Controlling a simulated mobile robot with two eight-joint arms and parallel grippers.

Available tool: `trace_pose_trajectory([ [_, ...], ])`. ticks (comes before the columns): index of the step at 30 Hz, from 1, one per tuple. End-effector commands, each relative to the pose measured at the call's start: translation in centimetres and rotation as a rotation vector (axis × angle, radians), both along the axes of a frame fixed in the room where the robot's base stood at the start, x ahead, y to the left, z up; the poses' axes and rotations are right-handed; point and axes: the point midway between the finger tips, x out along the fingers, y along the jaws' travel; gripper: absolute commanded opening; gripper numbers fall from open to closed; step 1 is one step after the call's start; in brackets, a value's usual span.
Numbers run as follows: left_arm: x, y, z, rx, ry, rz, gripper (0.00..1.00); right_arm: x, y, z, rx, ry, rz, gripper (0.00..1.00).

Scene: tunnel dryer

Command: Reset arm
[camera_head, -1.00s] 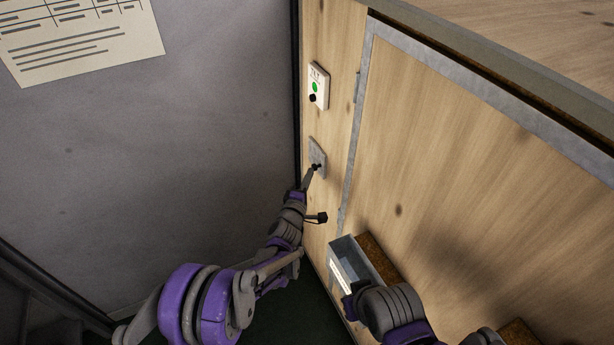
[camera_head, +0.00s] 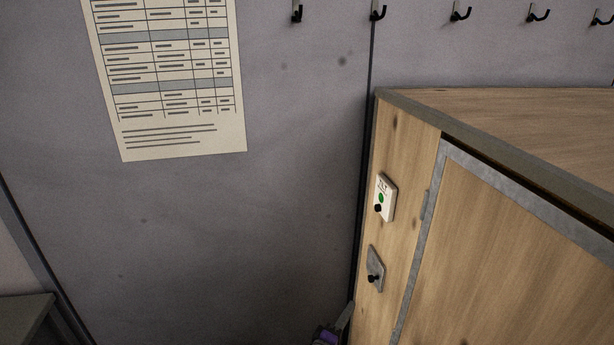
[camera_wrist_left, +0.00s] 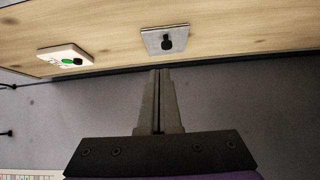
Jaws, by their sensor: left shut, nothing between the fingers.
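My left gripper (camera_head: 345,318) shows only partly at the bottom edge of the head view, just left of the wooden cabinet's corner. In the left wrist view its fingers (camera_wrist_left: 160,75) are together and empty. They point toward a grey plate with a black knob (camera_wrist_left: 166,40) and are apart from it. In the head view the same grey plate (camera_head: 375,268) sits on the cabinet's narrow side, above and right of the gripper. My right gripper is not in view.
A white panel with a green light and black knob (camera_head: 385,197) is above the grey plate. The wooden cabinet (camera_head: 500,250) fills the right side. A paper chart (camera_head: 185,145) and several black hooks (camera_head: 460,11) are on the grey wall. A dark ledge (camera_head: 22,318) is at lower left.

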Motion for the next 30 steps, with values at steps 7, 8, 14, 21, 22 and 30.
trace_pose_trajectory([
  [7,-2.8,3.2,7.3,0.243,-0.121,-0.104,0.0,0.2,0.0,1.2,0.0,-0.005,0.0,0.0],
  [8,-3.4,3.6,8.0,0.28,-0.13,-0.121,0.0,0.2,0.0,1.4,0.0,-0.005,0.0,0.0],
  [14,-8.4,7.2,10.4,0.56,-0.144,-0.245,0.0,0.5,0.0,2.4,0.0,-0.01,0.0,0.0],
  [21,-16.7,14.8,9.0,0.964,-0.005,-0.377,0.0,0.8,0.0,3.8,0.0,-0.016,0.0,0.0],
  [22,-17.8,16.0,8.7,1.016,0.024,-0.387,0.0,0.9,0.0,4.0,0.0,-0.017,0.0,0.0],
  [30,-26.7,26.7,5.8,1.397,0.31,-0.41,0.0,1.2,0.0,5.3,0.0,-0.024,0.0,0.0],
])
